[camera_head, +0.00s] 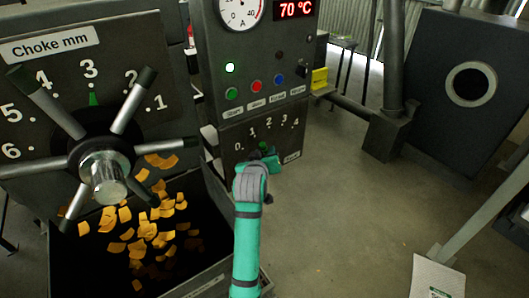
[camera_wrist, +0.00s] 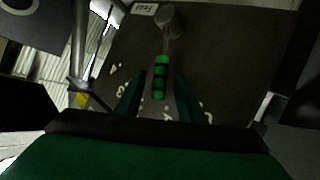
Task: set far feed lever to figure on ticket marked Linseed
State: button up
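The feed lever has a green ribbed grip (camera_wrist: 160,77) and a grey pivot (camera_wrist: 168,16) in the wrist view, on a dark panel with a "Feed" label (camera_wrist: 145,8). My gripper (camera_wrist: 157,88) is open, with one finger on each side of the grip and gaps showing. In the head view my gripper (camera_head: 266,157) is at the feed scale (camera_head: 268,130), numbered 0 to 4, and covers most of the lever. The lever's exact reading is hidden. A white paper ticket (camera_head: 437,278) lies at the lower right; its writing is too small to read.
A choke handwheel (camera_head: 105,165) with several spokes stands at the left, above a dark bin (camera_head: 90,270) of orange pieces. Above the feed panel are buttons (camera_head: 256,87), a gauge (camera_head: 241,10) and a 70 °C display (camera_head: 295,9). Floor on the right is partly clear.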

jog(key=shift+x, duration=0.75)
